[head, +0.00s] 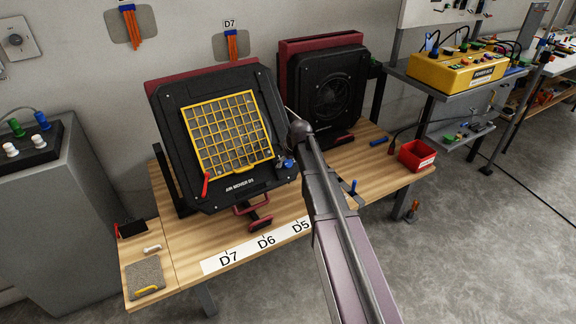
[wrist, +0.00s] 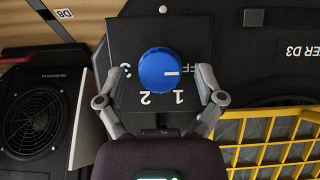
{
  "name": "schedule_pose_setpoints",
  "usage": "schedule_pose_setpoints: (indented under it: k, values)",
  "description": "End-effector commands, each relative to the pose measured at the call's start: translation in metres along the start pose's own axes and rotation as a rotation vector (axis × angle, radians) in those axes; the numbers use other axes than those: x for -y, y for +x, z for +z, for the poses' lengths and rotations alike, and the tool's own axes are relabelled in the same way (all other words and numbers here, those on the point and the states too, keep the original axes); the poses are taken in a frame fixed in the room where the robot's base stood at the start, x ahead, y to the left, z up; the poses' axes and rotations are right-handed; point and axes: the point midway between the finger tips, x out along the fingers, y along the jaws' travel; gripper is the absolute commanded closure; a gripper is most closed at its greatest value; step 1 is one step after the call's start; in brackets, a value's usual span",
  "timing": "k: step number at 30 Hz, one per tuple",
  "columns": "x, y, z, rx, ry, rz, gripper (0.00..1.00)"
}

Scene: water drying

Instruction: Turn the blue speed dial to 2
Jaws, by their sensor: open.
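The blue speed dial (wrist: 158,68) is a round knob on a dark square plate (wrist: 130,38) in the wrist view. Its white mark points right, towards a partly covered label that reads "FF". The labels 1 (wrist: 178,97) and 2 (wrist: 146,98) show upside down below the dial, and a partly hidden label sits at its left. My gripper (wrist: 158,75) is open, with one finger on each side of the dial and a gap on both sides. In the head view the black air mover (head: 240,186) with a yellow grille stands on the bench, and my arm covers its right edge.
A second black fan unit (head: 331,92) stands behind at the right. The wooden bench (head: 185,250) bears a red bin (head: 416,156), a blue peg (head: 354,187) and a grey pad (head: 145,277). A yellow box (head: 458,72) sits on a stand at the right.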

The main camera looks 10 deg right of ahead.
Motion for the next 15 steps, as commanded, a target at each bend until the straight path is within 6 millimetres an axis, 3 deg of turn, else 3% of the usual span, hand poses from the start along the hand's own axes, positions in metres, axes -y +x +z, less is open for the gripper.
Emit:
schedule_pose_setpoints:
  k: [11,15]
  values:
    - [0.0001,0.0014,-0.0002,0.000,0.000,0.000,0.13]
    - [0.0001,0.0014,-0.0001,0.000,0.000,0.000,0.54]
